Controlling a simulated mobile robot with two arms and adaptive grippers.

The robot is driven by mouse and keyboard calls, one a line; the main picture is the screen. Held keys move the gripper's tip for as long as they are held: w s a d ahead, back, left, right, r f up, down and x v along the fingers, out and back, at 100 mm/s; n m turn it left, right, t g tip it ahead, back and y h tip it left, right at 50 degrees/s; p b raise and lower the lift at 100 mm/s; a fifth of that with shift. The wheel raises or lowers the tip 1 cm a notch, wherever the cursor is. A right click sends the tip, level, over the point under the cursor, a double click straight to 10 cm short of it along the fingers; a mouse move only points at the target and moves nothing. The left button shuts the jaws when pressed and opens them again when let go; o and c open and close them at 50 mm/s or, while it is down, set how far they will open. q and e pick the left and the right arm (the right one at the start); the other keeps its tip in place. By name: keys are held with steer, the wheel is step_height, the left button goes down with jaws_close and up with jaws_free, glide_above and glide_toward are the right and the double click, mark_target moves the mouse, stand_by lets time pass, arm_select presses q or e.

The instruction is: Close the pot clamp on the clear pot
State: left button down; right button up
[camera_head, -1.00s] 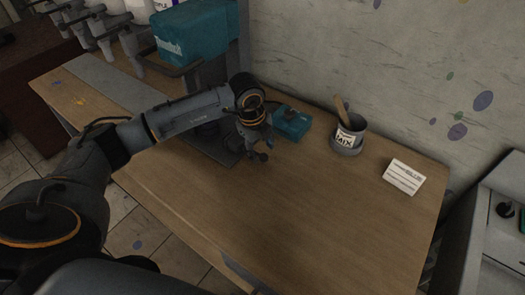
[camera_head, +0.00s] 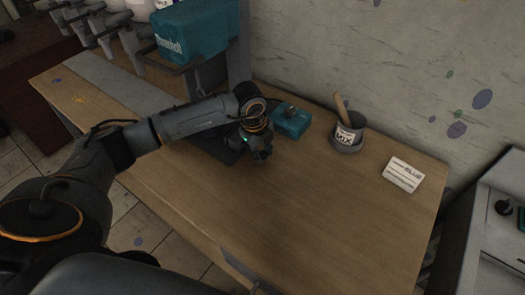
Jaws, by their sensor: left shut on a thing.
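My left gripper (camera_head: 262,155) points down over the table beside the dark base plate (camera_head: 215,148) of the teal machine (camera_head: 198,32). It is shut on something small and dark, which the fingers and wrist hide. I cannot make out the clear pot or the pot clamp; my arm and wrist cover much of the plate. My right gripper is not in view.
A small teal block (camera_head: 291,122) stands just right of my wrist. A grey pot marked MIX (camera_head: 347,138) with a wooden stick (camera_head: 341,107) and a white card (camera_head: 403,174) stand farther right. The wooden table's (camera_head: 300,220) front is clear.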

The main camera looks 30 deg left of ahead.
arm_select(q)
steer(key=a, duration=0.1)
steer(key=a+b, duration=0.1)
steer(key=a, duration=0.2)
steer(key=shift+w+a+f, duration=0.1)
steer(key=shift+w+a, duration=0.2)
steer(key=shift+w, duration=0.05)
steer(key=shift+a, duration=0.3)
steer(key=c, duration=1.1)
jaws_free()
steer(key=shift+o, duration=0.2)
steer(key=shift+d, duration=0.1)
steer(key=shift+r, duration=0.3)
step_height(320, 180, up, 11)
steer(key=s, duration=0.2)
steer(key=shift+a+r, duration=0.2)
steer(key=shift+a, duration=0.2)
